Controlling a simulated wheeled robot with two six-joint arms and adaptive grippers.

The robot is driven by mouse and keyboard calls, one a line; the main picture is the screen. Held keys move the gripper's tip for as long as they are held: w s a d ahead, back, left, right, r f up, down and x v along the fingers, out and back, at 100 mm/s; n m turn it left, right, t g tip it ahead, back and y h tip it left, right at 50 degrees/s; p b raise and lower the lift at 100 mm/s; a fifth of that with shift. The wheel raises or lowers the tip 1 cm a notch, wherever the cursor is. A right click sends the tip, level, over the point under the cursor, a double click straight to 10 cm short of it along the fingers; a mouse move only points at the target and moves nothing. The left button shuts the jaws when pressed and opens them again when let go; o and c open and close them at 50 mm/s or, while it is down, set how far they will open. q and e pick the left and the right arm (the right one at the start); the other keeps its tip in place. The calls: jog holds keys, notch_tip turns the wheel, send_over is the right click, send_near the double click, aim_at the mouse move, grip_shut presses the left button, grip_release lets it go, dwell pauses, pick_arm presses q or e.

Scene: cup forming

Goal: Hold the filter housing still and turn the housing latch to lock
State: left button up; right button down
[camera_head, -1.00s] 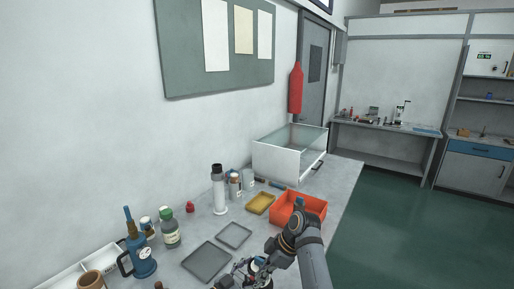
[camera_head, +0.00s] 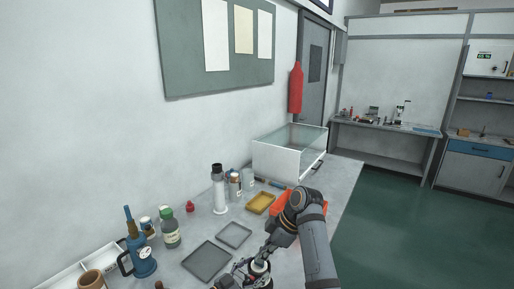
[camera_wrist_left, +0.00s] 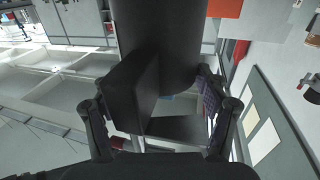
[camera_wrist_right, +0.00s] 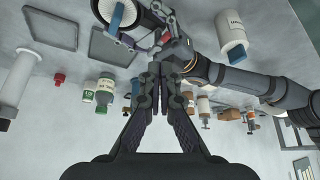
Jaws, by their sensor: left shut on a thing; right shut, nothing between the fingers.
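The filter housing (camera_wrist_right: 138,20) is dark and pale and round, cut off at the top of the right wrist view, with a blue strip (camera_wrist_right: 117,17) that may be its latch. In the head view the housing (camera_head: 260,270) is at the bottom edge, partly hidden. My left gripper (camera_wrist_right: 155,42) is shut on the housing's side. In the left wrist view a large dark cylinder (camera_wrist_left: 158,35) and a dark slab (camera_wrist_left: 128,88) fill the space between its fingers. My right gripper (camera_wrist_right: 160,85) is shut and empty, close to the housing but apparently apart from it.
Two grey trays (camera_head: 206,262) lie beside the housing. A green-capped bottle (camera_head: 170,230), a blue pump-like device (camera_head: 138,250) and a tall white cylinder (camera_head: 219,195) stand toward the wall. A yellow tray (camera_head: 260,203) and a partly hidden orange bin (camera_head: 281,238) lie behind my right arm.

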aim_at(245, 274)
notch_tip(245, 274, down, 6)
jog(key=w, duration=0.2)
jog(key=shift+w+d+f, duration=0.15)
jog(key=shift+d, duration=0.1)
dwell(0.3)
jog(key=shift+s+a, duration=0.2)
jog(key=shift+a, duration=0.4)
dwell(0.9)
jog(key=shift+s, duration=0.15)
jog(key=shift+s, duration=1.05)
jog(key=shift+s, duration=0.15)
dwell(0.4)
